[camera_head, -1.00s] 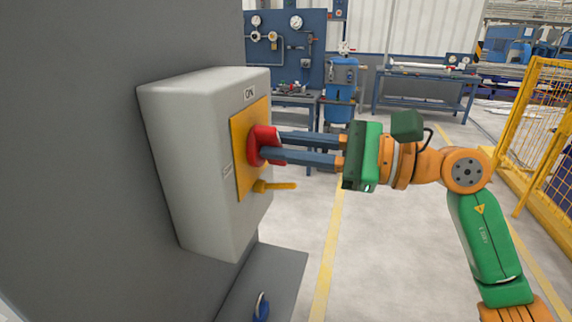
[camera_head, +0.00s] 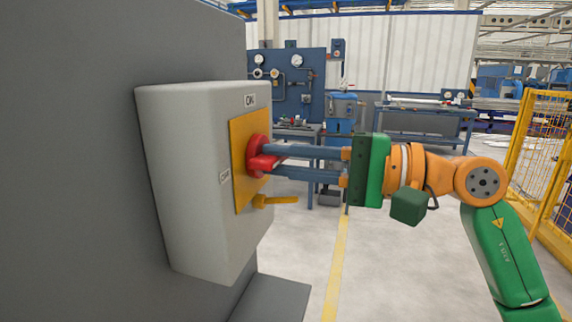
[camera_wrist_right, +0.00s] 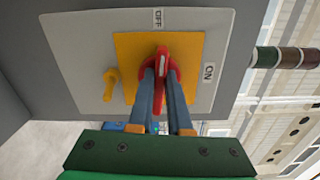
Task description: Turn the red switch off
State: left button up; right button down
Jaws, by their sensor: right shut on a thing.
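The red switch (camera_head: 258,158) sits on a yellow plate (camera_head: 244,180) on the front of a light grey box. It also shows in the right wrist view (camera_wrist_right: 162,54). My right gripper (camera_head: 268,161) is shut on its handle, one finger on each side; its fingers also show in the wrist view (camera_wrist_right: 161,76). In the head view the handle lies about level, across from the OFF label (camera_head: 225,176), with the ON label (camera_head: 250,100) above. In the wrist view the handle points at the OFF label (camera_wrist_right: 158,18). My left gripper is not in view.
The grey box (camera_head: 190,180) is mounted on a dark grey panel (camera_head: 70,150). A yellow-orange lever (camera_head: 275,201) sticks out below the switch. Workbenches stand behind, and a yellow fence (camera_head: 545,140) is at the right. The floor between is open.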

jog(key=shift+n, duration=0.5)
dwell(0.3)
jog(key=c, duration=0.8)
grip_release()
jog(key=shift+a, duration=0.1)
jog(key=shift+c, duration=0.2)
jog(key=shift+f, duration=0.1)
jog(key=b+v, duration=0.2)
jog(key=v, duration=0.5)
